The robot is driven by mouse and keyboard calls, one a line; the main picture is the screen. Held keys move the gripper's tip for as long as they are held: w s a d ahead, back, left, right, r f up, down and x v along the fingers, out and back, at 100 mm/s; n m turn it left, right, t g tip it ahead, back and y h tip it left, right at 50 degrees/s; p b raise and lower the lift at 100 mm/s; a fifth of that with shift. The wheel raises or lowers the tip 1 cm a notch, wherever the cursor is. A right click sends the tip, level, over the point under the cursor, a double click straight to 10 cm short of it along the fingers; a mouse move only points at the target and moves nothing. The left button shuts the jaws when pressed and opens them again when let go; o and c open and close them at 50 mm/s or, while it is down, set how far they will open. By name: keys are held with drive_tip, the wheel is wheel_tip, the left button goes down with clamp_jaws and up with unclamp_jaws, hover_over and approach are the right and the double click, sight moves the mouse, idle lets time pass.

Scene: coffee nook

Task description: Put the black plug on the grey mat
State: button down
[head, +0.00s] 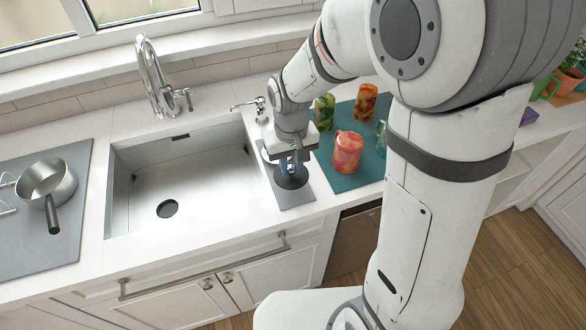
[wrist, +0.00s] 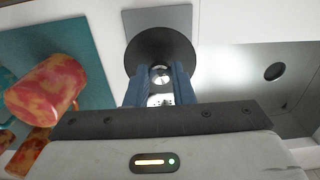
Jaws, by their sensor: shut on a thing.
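The black plug (head: 291,178) is a round dark disc with a small metal knob; it also shows in the wrist view (wrist: 160,48). My gripper (head: 290,167) points down, and its blue fingers (wrist: 160,74) are shut on the knob. The small grey mat (head: 298,198) lies on the counter between the sink and the teal mat. The plug is over this mat in the head view. In the wrist view the grey mat (wrist: 181,16) shows beyond the disc. I cannot tell whether the disc touches the mat. My gripper hides part of the mat.
The sink (head: 190,180) is empty, with an open drain (head: 167,209). A teal mat (head: 350,183) holds a red mug (head: 347,151) and other patterned cups close to my gripper. A pan (head: 46,183) stands on a larger grey mat (head: 62,248) at left. A tap (head: 155,80) rises behind the sink.

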sight(292, 168)
drive_tip(key=shift+f, duration=1.7)
drive_tip(key=shift+s, duration=0.1)
drive_tip(key=shift+f, duration=0.15)
drive_tip(key=c, duration=1.3)
unclamp_jaws()
drive_tip(key=shift+o, duration=0.2)
